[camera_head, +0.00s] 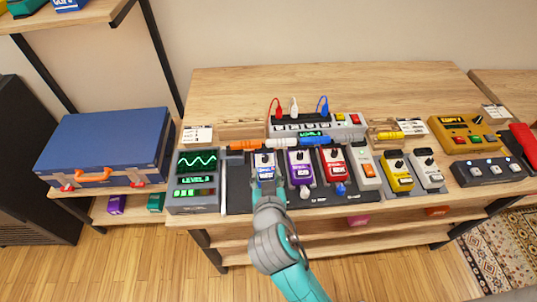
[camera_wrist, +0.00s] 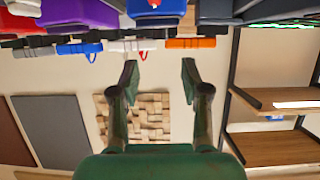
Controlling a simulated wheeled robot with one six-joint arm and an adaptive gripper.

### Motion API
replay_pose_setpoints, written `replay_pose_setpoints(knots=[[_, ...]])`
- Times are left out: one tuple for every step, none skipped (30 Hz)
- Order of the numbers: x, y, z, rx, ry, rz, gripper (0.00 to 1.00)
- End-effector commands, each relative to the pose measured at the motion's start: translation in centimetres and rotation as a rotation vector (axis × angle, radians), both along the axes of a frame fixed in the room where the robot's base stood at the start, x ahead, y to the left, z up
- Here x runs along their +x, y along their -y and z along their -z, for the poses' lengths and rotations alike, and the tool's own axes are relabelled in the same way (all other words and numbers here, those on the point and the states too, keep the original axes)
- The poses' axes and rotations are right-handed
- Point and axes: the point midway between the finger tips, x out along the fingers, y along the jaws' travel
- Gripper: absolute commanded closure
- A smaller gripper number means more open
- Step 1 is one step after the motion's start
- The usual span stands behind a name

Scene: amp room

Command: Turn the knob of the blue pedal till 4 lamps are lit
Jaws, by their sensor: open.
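The blue pedal (camera_head: 264,168) stands at the left of the row on the dark pedalboard, with a dark knob (camera_head: 264,158) on its upper face. In the wrist view, which appears upside down, the blue pedal (camera_wrist: 155,6) is cut off by the top edge. My gripper (camera_wrist: 159,78) is open and empty, its fingers apart and pointing toward the pedal row. In the head view my arm covers the pedal's lower front. The grey level meter (camera_head: 193,206) at the left has a green row of lamps (camera_head: 194,193) and small text like "LEVEL 3"; the exact lit lamps are hard to count.
The purple pedal (camera_head: 300,168) and red pedal (camera_head: 336,164) stand close to the right of the blue one. Orange-ended cables (camera_head: 247,146) run behind the row. A yellow pedal (camera_head: 398,172) is farther right. Bare table (camera_head: 400,85) lies at the back.

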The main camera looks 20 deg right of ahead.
Motion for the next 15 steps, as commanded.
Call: replay_pose_setpoints(knots=[[0.7,0.4,0.3,0.000,0.000,0.004,0.54],[1.2,0.6,0.5,0.000,-0.001,0.005,0.54],[1.8,0.8,0.8,0.002,-0.001,0.005,0.54],[2.3,0.9,1.0,0.001,0.000,0.005,0.54],[2.8,1.1,1.2,0.000,-0.001,0.006,0.54],[3.4,1.4,1.5,0.000,0.000,0.005,0.54],[3.9,1.5,1.7,0.001,-0.001,0.004,0.54],[4.4,1.6,1.9,0.001,-0.001,0.004,0.54],[4.9,1.9,2.2,0.000,-0.001,0.005,0.54],[5.3,2.0,2.3,0.000,-0.001,0.005,0.54],[5.7,2.1,2.5,0.000,0.000,0.004,0.54],[6.2,2.3,2.7,0.000,-0.001,0.005,0.54],[6.5,2.4,2.9,0.001,-0.001,0.004,0.54],[6.8,2.5,3.0,0.001,-0.001,0.004,0.54],[7.1,2.5,3.1,0.001,-0.001,0.004,0.54]])
